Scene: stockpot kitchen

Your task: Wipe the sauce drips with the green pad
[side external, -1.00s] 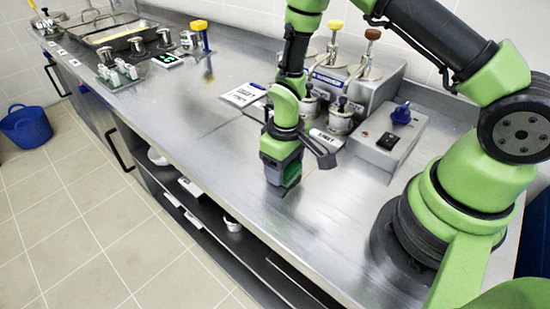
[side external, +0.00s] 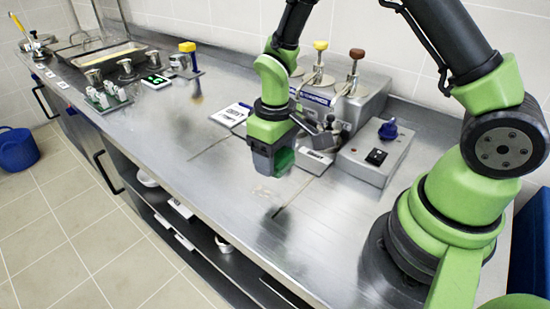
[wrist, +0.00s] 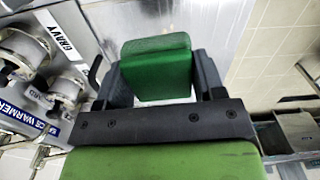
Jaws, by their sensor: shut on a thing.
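My gripper (side external: 274,168) is shut on the green pad (side external: 284,159) and holds it above the steel counter, in front of the food warmer. A dark blurred reflection shows on the counter below, apart from the gripper. In the wrist view the green pad (wrist: 157,70) sits between both fingers of my gripper (wrist: 158,82), and its underside is hidden. Faint pale marks (side external: 263,192) show on the counter below and left of the gripper; I cannot tell if they are sauce drips.
The food warmer (side external: 345,103) with pump lids stands behind my gripper. A grey control box (side external: 374,152) with a blue knob is to its right. A white label card (side external: 231,114) lies to the left.

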